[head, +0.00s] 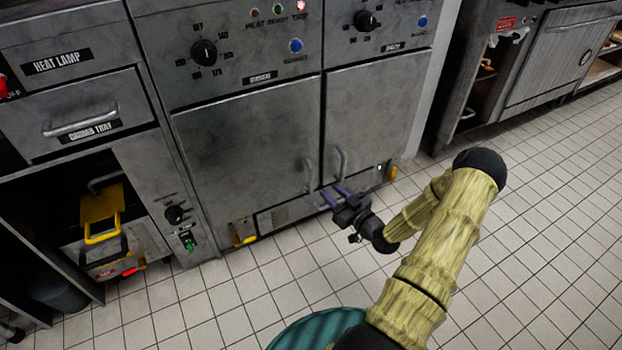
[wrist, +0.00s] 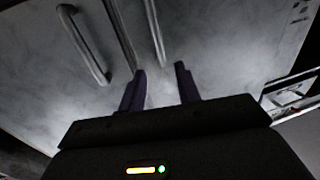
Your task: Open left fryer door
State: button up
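The left fryer door (head: 250,145) is a grey metal panel, shut, with its upright handle (head: 308,175) near its right edge. The right fryer door (head: 372,115) is also shut, with a curved handle (head: 342,162) near its left edge. My gripper (head: 334,193) is low in front of the fryer, near the lower ends of both handles, its purple fingers spread and empty. In the wrist view, the open fingers (wrist: 160,85) point at the door fronts. A curved handle (wrist: 84,45) stands left of them, outside the grip. A second bar (wrist: 155,32) lies ahead, between the finger lines.
Control panels with knobs and a lit red lamp (head: 301,6) sit above the doors. A low panel with yellow-handled valves (head: 245,240) runs beneath. A cabinet with a crumb tray drawer (head: 85,115) stands left. The tiled floor (head: 530,230) at right is clear.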

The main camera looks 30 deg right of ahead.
jog(key=b, duration=0.4)
send_over(311, 191)
jog(key=shift+w+d, duration=0.2)
jog(key=shift+w, duration=0.2)
grip_shut()
